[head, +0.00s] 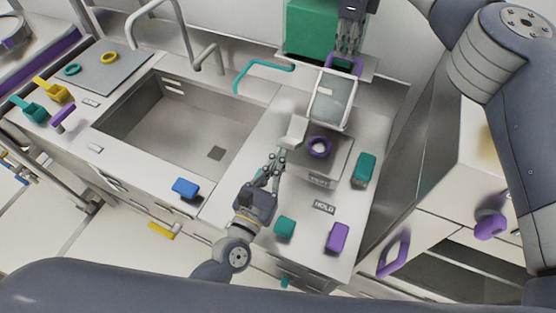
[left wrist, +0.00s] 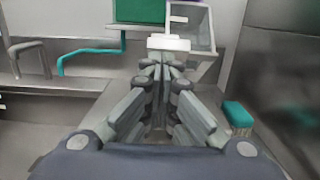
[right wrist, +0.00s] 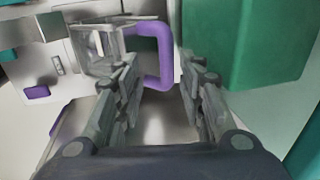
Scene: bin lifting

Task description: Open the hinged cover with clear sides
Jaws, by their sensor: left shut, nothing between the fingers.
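The hinged cover with clear sides (head: 333,102) stands tilted up behind the flat grey plate; it also shows in the left wrist view (left wrist: 203,28) and the right wrist view (right wrist: 103,50). A pale block-like tab (head: 294,131) is at its front left; whether it is joined to the cover I cannot tell. My left gripper (head: 279,160) is shut and empty, its fingertips just before this tab (left wrist: 168,43). My right gripper (head: 348,48) is open behind the cover, close to a purple loop handle (right wrist: 163,55), with nothing visibly gripped.
A purple ring (head: 319,147) lies on the plate. A green box (head: 308,28) stands behind. Green (head: 363,170) and purple (head: 337,238) blocks are on the counter at right and front. The sink (head: 165,130) and a teal faucet-like bar (head: 262,70) are at left.

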